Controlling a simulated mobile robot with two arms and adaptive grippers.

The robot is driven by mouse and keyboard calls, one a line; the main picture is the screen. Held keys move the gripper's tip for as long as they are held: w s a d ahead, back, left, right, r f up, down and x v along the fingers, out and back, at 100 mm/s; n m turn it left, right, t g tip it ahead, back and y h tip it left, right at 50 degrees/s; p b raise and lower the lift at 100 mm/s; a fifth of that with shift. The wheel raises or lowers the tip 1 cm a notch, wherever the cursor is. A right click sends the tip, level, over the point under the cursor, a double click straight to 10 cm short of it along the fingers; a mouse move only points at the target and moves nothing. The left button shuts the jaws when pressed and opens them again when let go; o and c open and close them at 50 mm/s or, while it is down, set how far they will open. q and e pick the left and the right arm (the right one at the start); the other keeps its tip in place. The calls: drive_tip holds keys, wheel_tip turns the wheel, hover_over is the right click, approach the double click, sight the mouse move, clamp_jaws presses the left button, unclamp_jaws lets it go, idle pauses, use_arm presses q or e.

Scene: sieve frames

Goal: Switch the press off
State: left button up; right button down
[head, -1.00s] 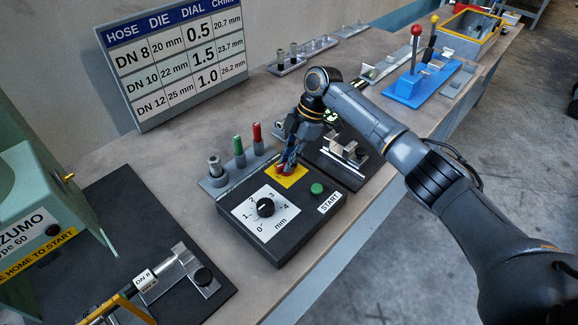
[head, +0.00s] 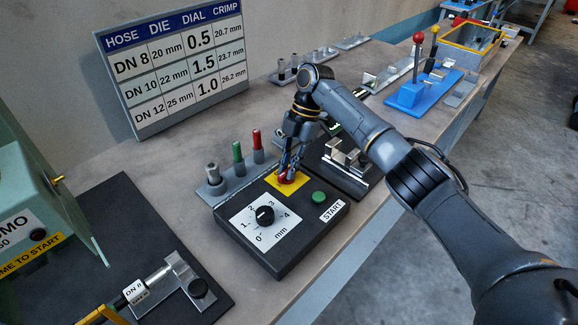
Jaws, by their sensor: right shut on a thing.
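The press control box (head: 281,254) is a dark box on the bench. It has a black dial knob (head: 265,215) on a white 0 to 4 mm scale and a green START button (head: 319,197). A yellow plate (head: 271,181) with a red switch knob (head: 285,181) is at its back edge. My right gripper (head: 287,176) points down over the yellow plate, its fingers shut on the red knob and partly hiding it. The green press (head: 40,200) stands at the left, cut by the frame edge. My left gripper is not in view.
Grey, green and red dies (head: 238,153) stand in a holder behind the box. A dark fixture (head: 338,165) is close to its right. A DN 8 hose piece (head: 137,290) lies at lower left. The chart board (head: 175,75) stands behind.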

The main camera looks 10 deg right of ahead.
drive_tip(key=c, duration=1.3)
unclamp_jaws()
drive_tip(key=v, duration=1.2)
drive_tip(key=shift+a, duration=0.1)
drive_tip(key=shift+s+f, duration=0.1)
